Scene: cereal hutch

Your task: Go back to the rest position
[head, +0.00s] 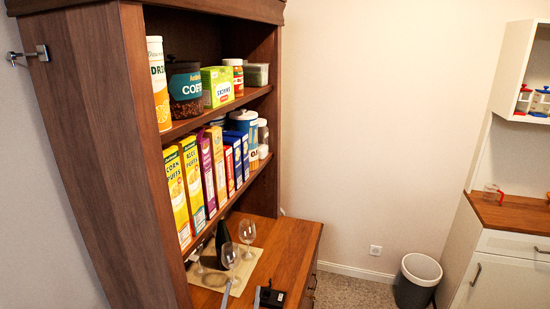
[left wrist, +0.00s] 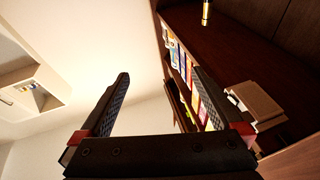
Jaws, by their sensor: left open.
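My left gripper (head: 244,288) shows at the bottom edge of the head view, in front of the hutch's wooden counter. Only its finger ends are visible there. In the left wrist view its two dark fingers (left wrist: 161,74) are spread wide apart with nothing between them. Shelves with boxes show behind the right finger in that view, and a pale wall lies behind the gap. My right gripper is in neither view.
The tall brown hutch (head: 95,130) holds cereal boxes (head: 190,185) and jars. Wine glasses (head: 230,254) and a dark bottle (head: 222,238) stand on a placemat on its counter (head: 285,245). A bin (head: 417,285) and a white cabinet (head: 490,275) are at right.

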